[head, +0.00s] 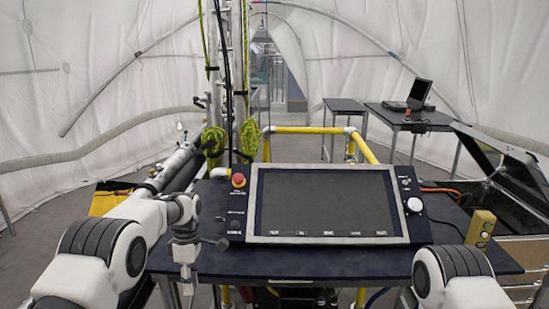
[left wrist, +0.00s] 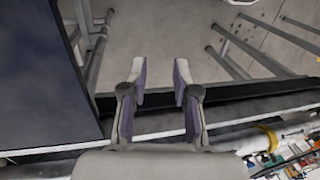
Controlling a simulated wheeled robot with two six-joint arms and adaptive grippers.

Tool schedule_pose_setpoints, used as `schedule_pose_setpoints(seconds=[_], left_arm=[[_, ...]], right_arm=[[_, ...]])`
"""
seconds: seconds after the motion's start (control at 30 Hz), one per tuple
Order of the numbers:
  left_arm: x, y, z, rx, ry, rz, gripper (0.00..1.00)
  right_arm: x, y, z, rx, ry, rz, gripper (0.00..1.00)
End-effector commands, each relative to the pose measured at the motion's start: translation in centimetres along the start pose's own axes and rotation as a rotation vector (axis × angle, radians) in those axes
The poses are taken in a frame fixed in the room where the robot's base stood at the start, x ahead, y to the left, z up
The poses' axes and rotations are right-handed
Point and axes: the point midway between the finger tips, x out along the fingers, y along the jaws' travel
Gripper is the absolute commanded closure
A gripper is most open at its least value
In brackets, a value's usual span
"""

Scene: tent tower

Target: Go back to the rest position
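My left gripper (head: 186,274) hangs downward at the left edge of the dark table (head: 290,264), just left of the control panel. In the left wrist view the two fingers of my left gripper (left wrist: 161,80) stand apart with nothing between them. Below them I see the floor (left wrist: 165,50) and metal tubes, with the dark table edge to the left. Of my right arm only a white and black joint shows at the lower right of the head view. My right gripper is out of view.
The control panel (head: 325,203) with a dark screen and a red button (head: 238,180) stands on the table. A small yellow-green box (head: 481,228) is at the right. Yellow rails (head: 310,130) and a pole with green rope (head: 250,136) rise behind. A laptop (head: 412,97) sits further back.

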Motion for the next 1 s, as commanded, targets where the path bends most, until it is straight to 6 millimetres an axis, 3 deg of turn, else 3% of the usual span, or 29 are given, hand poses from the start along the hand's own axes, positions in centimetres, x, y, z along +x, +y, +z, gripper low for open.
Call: schedule_pose_setpoints(seconds=[0.27, 0.37, 0.47, 0.57, 0.6, 0.7, 0.8, 0.9, 0.97, 1.0], left_arm=[[11.6, -5.5, -1.4, 0.014, -0.008, -0.178, 0.7], [17.8, -9.4, -1.9, 0.075, -0.02, -0.236, 0.7], [24.6, -15.2, -2.5, 0.192, -0.043, -0.278, 0.7], [30.2, -22.4, -2.9, 0.359, -0.073, -0.29, 0.7], [32.0, -25.6, -2.9, 0.442, -0.086, -0.286, 0.7], [34.5, -33.6, -3.0, 0.685, -0.109, -0.238, 0.7], [34.2, -39.1, -2.8, 0.953, -0.096, -0.141, 0.7], [33.0, -40.7, -2.8, 1.202, -0.029, -0.017, 0.7], [32.6, -39.6, -2.8, 1.325, 0.036, 0.062, 0.7], [32.5, -38.2, -2.9, 1.393, 0.088, 0.114, 0.7]], right_arm=[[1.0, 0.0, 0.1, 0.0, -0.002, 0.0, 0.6], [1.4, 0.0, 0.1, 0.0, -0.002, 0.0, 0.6], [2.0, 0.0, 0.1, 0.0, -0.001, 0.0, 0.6], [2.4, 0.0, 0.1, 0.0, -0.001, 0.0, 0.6], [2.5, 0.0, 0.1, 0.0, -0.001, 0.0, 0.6], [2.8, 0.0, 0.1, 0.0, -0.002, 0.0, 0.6], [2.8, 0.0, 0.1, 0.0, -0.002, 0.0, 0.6], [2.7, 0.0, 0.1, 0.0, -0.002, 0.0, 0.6], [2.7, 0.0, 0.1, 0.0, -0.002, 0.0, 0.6], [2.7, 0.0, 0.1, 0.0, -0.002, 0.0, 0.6]])
